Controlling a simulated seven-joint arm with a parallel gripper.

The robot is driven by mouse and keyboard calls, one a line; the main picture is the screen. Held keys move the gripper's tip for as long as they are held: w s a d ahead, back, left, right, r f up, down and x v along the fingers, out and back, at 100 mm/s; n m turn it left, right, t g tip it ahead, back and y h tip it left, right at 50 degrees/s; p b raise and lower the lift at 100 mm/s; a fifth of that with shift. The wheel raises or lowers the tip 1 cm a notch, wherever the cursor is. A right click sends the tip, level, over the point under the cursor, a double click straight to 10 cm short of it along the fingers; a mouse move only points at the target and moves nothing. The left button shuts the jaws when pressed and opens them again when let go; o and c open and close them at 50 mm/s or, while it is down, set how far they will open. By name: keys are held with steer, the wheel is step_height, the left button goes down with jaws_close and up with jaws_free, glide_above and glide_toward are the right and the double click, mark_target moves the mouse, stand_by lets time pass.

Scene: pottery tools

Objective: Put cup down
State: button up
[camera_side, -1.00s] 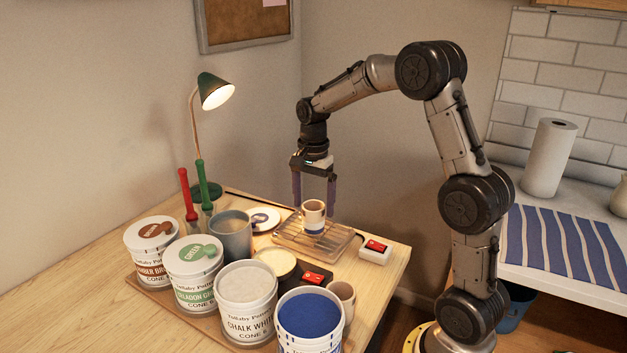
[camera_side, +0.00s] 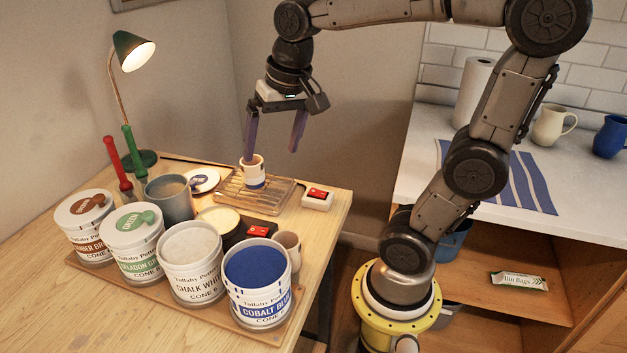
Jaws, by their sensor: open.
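A cream cup (camera_side: 252,170) with a blue band stands upright on a slatted wooden rack (camera_side: 282,199) near the table's back right. My gripper (camera_side: 270,157) is open, with its two purple fingers spread wide. It is above and around the cup's level in the picture, with the left fingertip overlapping the cup's rim and the right finger off to the right. I cannot tell whether the left finger touches the cup.
Glaze buckets, one of them cobalt blue (camera_side: 257,269), stand in a row at the front. A lamp (camera_side: 133,52) stands at the back left.

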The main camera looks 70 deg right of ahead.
steer(key=s+a+f+n+t, duration=0.1)
steer(key=s+a+f+n, duration=0.1)
steer(key=s+n, duration=0.2)
steer(key=s+a+f+n+t, duration=0.1)
steer(key=s+a+n, duration=0.1)
steer(key=s, duration=0.3)
steer(key=shift+s+a+f+n+y, duration=0.3)
steer(key=shift+s+f+n, duration=0.1)
steer(key=shift+n, duration=0.5)
